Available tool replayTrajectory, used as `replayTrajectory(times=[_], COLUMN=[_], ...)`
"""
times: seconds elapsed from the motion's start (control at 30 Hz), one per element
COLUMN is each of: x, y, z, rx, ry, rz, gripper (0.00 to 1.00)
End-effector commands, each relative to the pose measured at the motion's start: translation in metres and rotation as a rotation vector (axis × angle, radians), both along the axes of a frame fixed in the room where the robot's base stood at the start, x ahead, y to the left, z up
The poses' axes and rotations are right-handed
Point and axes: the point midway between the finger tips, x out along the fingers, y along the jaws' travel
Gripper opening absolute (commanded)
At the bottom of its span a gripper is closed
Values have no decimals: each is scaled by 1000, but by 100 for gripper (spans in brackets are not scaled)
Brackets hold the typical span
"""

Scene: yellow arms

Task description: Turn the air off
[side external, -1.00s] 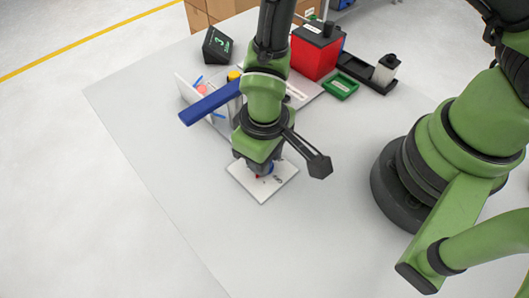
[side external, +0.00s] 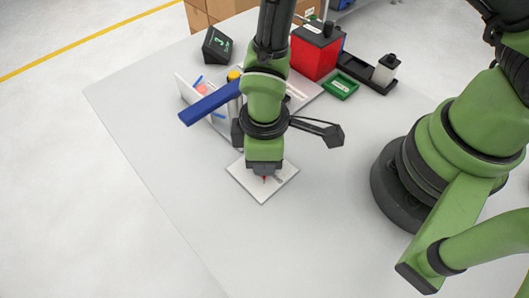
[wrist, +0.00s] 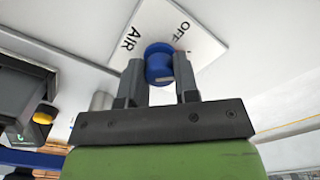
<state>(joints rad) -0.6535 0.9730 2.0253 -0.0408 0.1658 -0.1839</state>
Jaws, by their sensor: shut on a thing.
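A white square plate (side external: 283,184) lies on the table under my gripper (side external: 264,177). In the wrist view the plate (wrist: 203,22) carries the black words "AIR" and "OFF". A blue round knob (wrist: 158,62) stands on the plate. My gripper is shut on the blue knob, with one finger on each side of it. A small red mark shows below the gripper in the side view; what it belongs to is hard to tell. The knob is mostly hidden there by my gripper.
Behind the plate stand a red box (side external: 314,52), a green tray (side external: 341,85), a black tray with a bottle (side external: 386,68), and a dark display (side external: 217,44). A long blue bar (side external: 209,104) lies close to my wrist. The front table is clear.

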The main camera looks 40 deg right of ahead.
Motion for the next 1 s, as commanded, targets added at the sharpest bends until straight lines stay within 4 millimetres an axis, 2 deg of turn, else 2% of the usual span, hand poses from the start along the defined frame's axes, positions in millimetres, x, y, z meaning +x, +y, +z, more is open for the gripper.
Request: replayTrajectory(times=[0.37,0.4,0.5,0.8,1.0], x=[0,0,0,0,1], y=[0,0,0,0,1], z=[1,1,0,2,25], rx=[0,0,0,1,4], ry=[0,0,0,-1,-5], rz=[8,8,7,6,6], gripper=[5,33,54,54,54])
